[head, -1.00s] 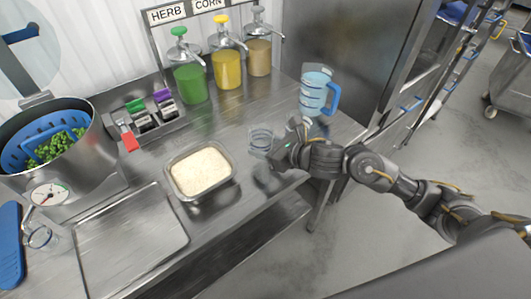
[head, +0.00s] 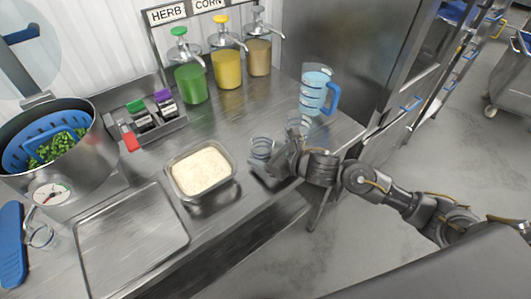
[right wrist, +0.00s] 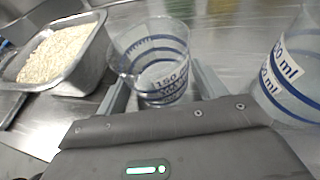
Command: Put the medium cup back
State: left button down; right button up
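A clear measuring cup with blue bands, its label reading 150 in the right wrist view (right wrist: 158,62), is between the fingers of my right gripper (right wrist: 165,88). I take it for the medium cup; it also shows in the head view (head: 262,147). My right gripper (head: 275,156) is shut on it, fingers along its sides, low over the counter right of the rice pan. Whether its base touches the counter cannot be told. A second clear cup (head: 299,124), partly hidden by my gripper, stands behind; it is at the right wrist view's right edge (right wrist: 290,72). My left gripper is not in view.
The metal rice pan (head: 201,198) is just left of the held cup. A blue-handled pitcher (head: 316,92) stands at the back right. A small clear cup (head: 41,237) is at far left beside a tray (head: 130,240). Sauce dispensers (head: 228,70) line the back.

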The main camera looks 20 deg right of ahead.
jog(key=shift+r, duration=0.2)
jog(key=b+v, duration=0.2)
jog(key=v, duration=0.9)
jog(key=shift+f, duration=0.1)
jog(key=shift+s+d+r, duration=0.3)
jog(key=shift+s, duration=0.1)
